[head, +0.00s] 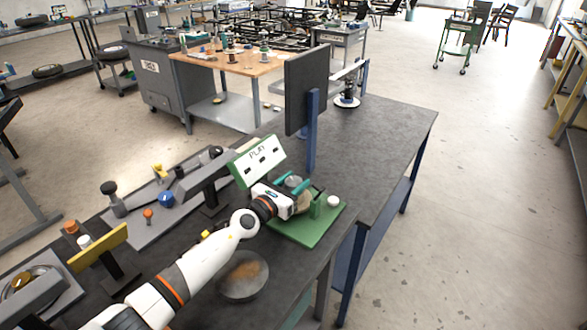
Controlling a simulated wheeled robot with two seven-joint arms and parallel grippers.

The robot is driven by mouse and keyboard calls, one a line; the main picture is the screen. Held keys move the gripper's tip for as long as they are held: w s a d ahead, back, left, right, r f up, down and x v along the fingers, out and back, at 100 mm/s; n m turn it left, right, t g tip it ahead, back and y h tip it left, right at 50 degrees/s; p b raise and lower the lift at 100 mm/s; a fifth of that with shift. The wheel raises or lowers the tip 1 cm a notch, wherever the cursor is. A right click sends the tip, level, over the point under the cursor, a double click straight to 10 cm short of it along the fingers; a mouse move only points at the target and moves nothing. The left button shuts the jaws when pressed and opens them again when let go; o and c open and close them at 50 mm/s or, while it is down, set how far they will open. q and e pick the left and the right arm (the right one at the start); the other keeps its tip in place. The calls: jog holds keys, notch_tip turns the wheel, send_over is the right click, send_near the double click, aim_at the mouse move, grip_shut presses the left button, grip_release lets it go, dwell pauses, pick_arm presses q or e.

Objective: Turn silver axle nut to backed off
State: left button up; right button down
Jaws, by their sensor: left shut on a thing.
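My left arm comes in from the lower left, and its gripper (292,182) is at a green fixture (308,234) on the dark workbench. The teal fingers are closed around a small grey-silver round piece, which looks like the silver axle nut (294,180). The gripper body hides part of the fixture, and the nut's threads and turn angle are too small to tell. Green uprights and a tan part stand just beside the gripper. A white round knob (333,202) is at the fixture's right. My right gripper is not in view.
A green-framed sign panel (257,160) stands close behind the gripper. A dark upright panel on a blue post (312,130) rises beyond the fixture. A round dish (243,276) lies below my forearm. The bench top (385,135) at the far right is mostly clear.

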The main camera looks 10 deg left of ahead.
pick_arm(q)
jog(key=n+y+p, duration=0.1)
jog(key=y+p, duration=0.1)
jog(key=n+t+y+p, duration=0.1)
jog(key=y+p, duration=0.1)
jog(key=p, duration=0.1)
jog(key=shift+r+n, duration=0.35)
jog(key=shift+n, duration=0.05)
jog(key=shift+d+n+y+p, duration=0.1)
jog(key=shift+n+y+p, duration=0.3)
jog(key=shift+y+p, duration=0.1)
jog(key=shift+f+n+t+y, duration=0.25)
jog(key=shift+n+y, duration=0.35)
jog(key=shift+y, duration=0.4)
jog(key=shift+n+y, duration=0.5)
jog(key=shift+y, duration=0.7)
jog(key=o, duration=1)
jog(key=shift+f, duration=0.1)
